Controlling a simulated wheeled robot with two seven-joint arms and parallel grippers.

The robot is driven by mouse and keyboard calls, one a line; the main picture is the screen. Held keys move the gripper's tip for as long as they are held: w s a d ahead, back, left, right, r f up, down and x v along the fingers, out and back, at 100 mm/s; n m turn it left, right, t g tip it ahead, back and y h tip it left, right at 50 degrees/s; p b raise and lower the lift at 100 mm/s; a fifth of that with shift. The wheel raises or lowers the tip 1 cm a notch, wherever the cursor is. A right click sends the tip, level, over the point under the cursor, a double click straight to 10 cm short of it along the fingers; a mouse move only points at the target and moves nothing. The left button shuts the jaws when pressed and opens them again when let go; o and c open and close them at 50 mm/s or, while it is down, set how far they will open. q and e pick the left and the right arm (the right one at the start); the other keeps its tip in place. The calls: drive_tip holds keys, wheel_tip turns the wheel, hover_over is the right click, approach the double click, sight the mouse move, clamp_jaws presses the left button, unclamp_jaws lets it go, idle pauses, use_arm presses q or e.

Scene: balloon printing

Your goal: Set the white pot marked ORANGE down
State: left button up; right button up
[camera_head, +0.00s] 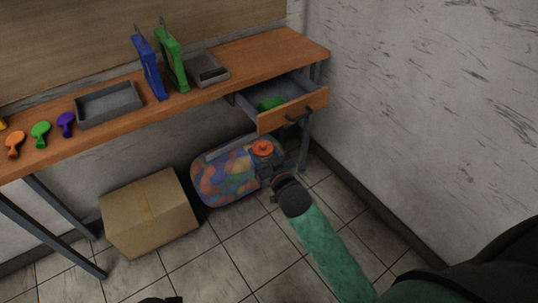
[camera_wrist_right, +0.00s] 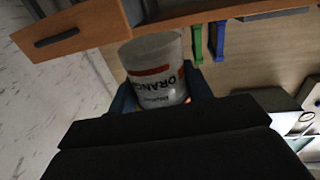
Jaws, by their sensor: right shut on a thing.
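The white pot marked ORANGE (camera_wrist_right: 156,72) is between the fingers of my right gripper (camera_wrist_right: 165,98) in the right wrist view, its lettering upside down there. In the head view the pot (camera_head: 263,149) shows mainly as an orange round top, in front of the open drawer and below its level. My right gripper (camera_head: 270,168) is shut on it, apart from the table. The pot's underside is hidden. A small dark piece at the bottom edge of the head view may be my left gripper (camera_head: 160,299); its jaws cannot be made out.
The wooden table (camera_head: 275,50) carries a grey tray (camera_head: 110,104), a smaller grey box (camera_head: 207,68), blue (camera_head: 147,68) and green (camera_head: 172,60) frames, and several coloured paddles. The drawer (camera_head: 290,113) stands open. A balloon-filled bag (camera_head: 225,172) and cardboard box (camera_head: 150,213) sit on the floor.

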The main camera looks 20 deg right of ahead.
drive_tip(key=w+a+r+n+g+y, duration=0.2)
drive_tip(key=w+a+r+n+y, duration=0.1)
drive_tip(key=a+r+y, duration=0.3)
drive_tip(key=w+a+r+n+g+y, duration=0.2)
drive_tip(key=a+r+n+y, duration=0.1)
drive_tip(key=a+r, duration=0.3)
drive_tip(key=w+a+f+n+g+y, duration=0.3)
drive_tip(key=w+f+n+g+y, duration=0.1)
drive_tip(key=w+f+n+g, duration=0.1)
drive_tip(key=shift+w+a+f+g, duration=0.3)
drive_tip(key=shift+w+a+f, duration=0.1)
drive_tip(key=shift+w+f, duration=0.5)
idle(0.9)
drive_tip(key=shift+s+f, duration=0.1)
drive_tip(key=shift+s, duration=0.1)
